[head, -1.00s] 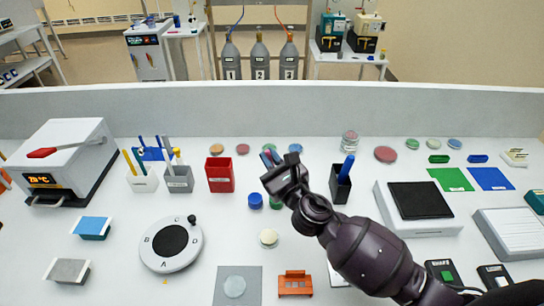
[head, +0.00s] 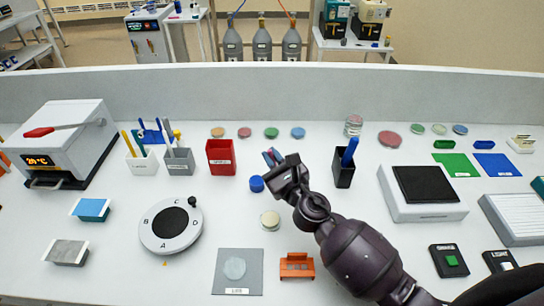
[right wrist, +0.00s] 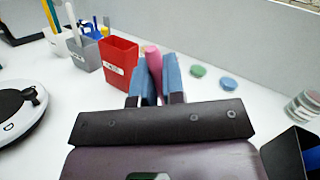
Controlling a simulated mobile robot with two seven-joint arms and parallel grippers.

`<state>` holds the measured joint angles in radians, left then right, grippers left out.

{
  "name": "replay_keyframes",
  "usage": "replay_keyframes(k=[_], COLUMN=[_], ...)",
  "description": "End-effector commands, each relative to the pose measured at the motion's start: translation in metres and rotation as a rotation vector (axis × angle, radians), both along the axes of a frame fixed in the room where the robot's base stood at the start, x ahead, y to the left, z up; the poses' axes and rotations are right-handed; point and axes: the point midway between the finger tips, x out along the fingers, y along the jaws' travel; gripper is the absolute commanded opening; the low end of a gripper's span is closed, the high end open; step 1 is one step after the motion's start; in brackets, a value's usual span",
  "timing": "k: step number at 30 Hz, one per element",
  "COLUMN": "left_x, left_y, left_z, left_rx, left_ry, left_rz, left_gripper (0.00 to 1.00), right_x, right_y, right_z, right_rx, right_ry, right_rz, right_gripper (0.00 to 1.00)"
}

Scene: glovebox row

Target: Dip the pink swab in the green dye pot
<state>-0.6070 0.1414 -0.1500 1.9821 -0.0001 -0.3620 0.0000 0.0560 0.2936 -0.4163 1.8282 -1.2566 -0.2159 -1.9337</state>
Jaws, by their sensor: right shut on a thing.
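My right gripper (head: 272,157) is over the middle of the bench, its fingers pointing toward the back. In the right wrist view its blue fingertips (right wrist: 154,75) are shut on the pink swab (right wrist: 153,59), whose rounded pink end shows between them. In the head view the swab is too small to make out clearly. The green dye pot (head: 271,132) is a low round disc in the back row, beyond the fingertips and apart from them. It also shows in the right wrist view (right wrist: 198,71), right of the fingers. My left gripper is not in view.
Orange (head: 217,132), red (head: 244,132) and blue (head: 298,132) pots flank the green one. A red box (head: 221,158) stands left of the gripper, a black holder (head: 344,168) right. The back wall (head: 270,95) bounds the bench.

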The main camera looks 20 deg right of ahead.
Motion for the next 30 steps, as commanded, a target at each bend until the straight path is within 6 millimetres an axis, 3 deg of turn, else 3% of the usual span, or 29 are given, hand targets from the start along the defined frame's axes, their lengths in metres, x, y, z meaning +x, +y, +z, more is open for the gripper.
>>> replay_keyframes(k=[30], left_x=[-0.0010], left_y=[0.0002], left_z=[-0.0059], left_rx=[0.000], left_ry=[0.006], left_rz=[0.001], left_gripper=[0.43], right_x=[0.0001], right_y=[0.0000], right_z=[-0.0033], right_rx=[0.000], right_ry=[-0.001], right_rz=[0.000], right_gripper=[0.00])
